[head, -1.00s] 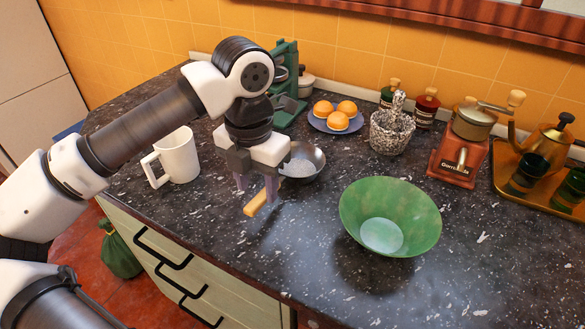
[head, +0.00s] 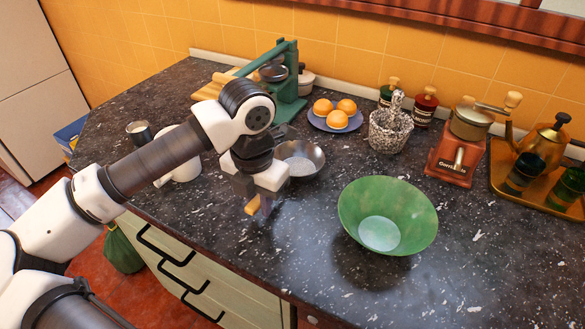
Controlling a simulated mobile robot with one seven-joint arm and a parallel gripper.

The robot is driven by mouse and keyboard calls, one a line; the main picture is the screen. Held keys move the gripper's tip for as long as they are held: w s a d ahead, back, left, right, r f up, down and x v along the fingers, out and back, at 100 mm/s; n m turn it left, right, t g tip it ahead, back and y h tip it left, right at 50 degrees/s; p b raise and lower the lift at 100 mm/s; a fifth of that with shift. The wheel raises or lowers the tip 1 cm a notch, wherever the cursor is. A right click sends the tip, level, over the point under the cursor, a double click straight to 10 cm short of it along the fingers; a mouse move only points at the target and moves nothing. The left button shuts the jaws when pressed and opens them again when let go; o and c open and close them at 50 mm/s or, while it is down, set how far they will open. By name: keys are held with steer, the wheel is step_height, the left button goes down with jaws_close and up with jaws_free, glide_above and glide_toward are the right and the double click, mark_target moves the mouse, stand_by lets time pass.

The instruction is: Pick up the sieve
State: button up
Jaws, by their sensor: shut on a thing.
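The sieve (head: 301,159) is a round metal bowl with a pale inside, just right of my gripper in the head view. A short piece of its light wooden handle (head: 252,206) shows below my gripper. My gripper (head: 257,203) points down at the handle and is shut on it. The gripper and wrist hide the stretch between handle and bowl. I cannot tell whether the sieve is clear of the counter.
A green bowl (head: 388,216) stands to the right. A white mug (head: 180,165) is left, partly behind my arm. A plate of oranges (head: 335,122), a mortar (head: 391,130) and a red grinder (head: 457,155) stand behind. The front counter edge is close.

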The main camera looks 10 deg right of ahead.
steer(key=shift+r, duration=0.1)
jaws_close()
step_height(320, 180, up, 20)
steer(key=b, duration=0.2)
